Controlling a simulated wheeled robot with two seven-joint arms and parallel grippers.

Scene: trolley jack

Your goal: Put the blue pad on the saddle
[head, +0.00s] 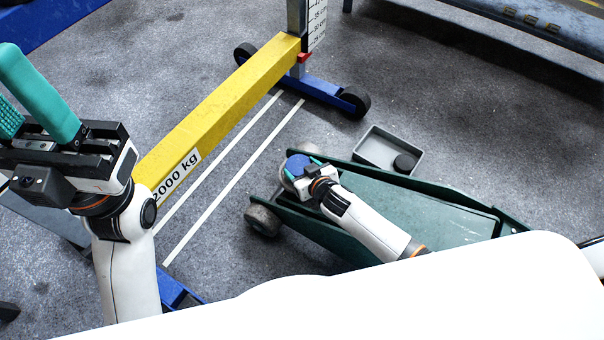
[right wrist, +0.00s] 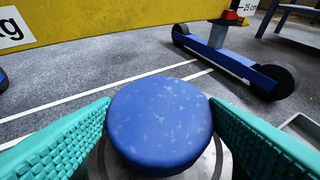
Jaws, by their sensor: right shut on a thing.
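The blue pad (right wrist: 160,122) is a round disc between the two teal fingers of my right gripper (right wrist: 160,115), which touch its sides. In the head view the blue pad (head: 297,165) and my right gripper (head: 302,170) are over the front end of the green trolley jack (head: 400,208). The saddle (right wrist: 218,160) shows as a round grey metal plate directly below the pad; whether they touch I cannot tell. My left gripper (head: 12,85) is raised at the far left, its teal fingers apart and empty.
A grey tray (head: 372,146) with a black round pad (head: 405,163) lies behind the jack. A yellow beam (head: 215,105) marked 2000 kg, on blue feet with black wheels, stands to the left. White lines mark the clear grey floor between beam and jack.

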